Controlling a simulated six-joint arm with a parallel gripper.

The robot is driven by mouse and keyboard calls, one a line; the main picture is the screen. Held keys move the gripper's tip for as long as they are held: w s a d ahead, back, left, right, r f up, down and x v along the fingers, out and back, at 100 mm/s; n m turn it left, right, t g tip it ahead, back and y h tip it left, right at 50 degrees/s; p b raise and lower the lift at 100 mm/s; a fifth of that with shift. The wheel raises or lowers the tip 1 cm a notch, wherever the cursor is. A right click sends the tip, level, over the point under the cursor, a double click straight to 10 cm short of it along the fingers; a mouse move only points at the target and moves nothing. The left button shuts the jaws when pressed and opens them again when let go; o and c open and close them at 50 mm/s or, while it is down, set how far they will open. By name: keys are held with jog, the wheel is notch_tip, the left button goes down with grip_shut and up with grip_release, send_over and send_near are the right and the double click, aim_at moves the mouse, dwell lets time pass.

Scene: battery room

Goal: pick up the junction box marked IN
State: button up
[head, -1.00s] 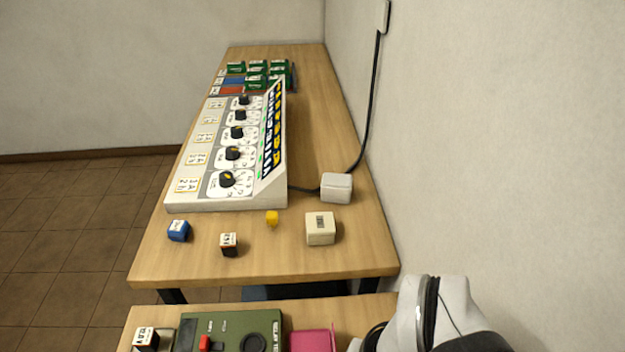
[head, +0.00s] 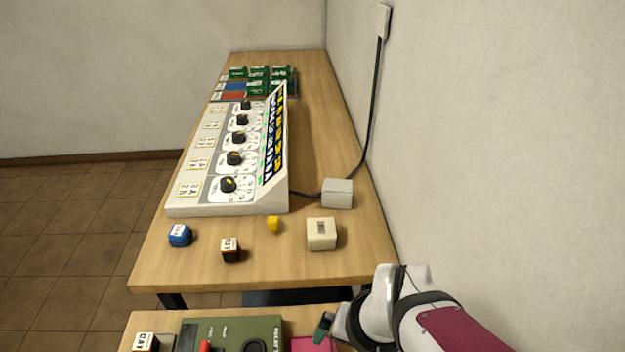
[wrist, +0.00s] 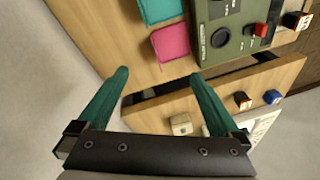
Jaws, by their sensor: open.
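A cream box (head: 321,234) with a small dark label on top sits near the front right of the far wooden table. I cannot read the label clearly. It also shows between my fingers, beyond their tips, in the wrist view (wrist: 181,125). My gripper (wrist: 160,76) is open and empty, its two green fingers spread. In the head view my gripper (head: 325,326) is at the bottom, over the near table and short of the cream box. Only part of it shows there.
A grey-white box (head: 338,194) with a black cable stands behind the cream box. A yellow piece (head: 273,224), a dark block (head: 230,250) and a blue block (head: 180,235) lie to its left. A sloped console (head: 228,208) stands behind. The wall is close on the right.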

jog(key=w+f+n+t, duration=0.1)
jog(key=w+f+t, duration=0.35)
jog(key=w, duration=0.75)
jog(key=n+t+h, duration=0.1)
jog(key=n+t, duration=0.2)
jog(key=t, duration=0.4)
send_near(323, 234)
jog(key=x, duration=1)
jog(key=shift+w, duration=0.25)
jog(key=shift+g, duration=0.25)
jog(key=x, duration=0.5)
jog(key=shift+w+r, duration=0.35)
jog(key=shift+w, duration=0.05)
jog(key=c, duration=1.2)
jog(key=shift+r, duration=0.15)
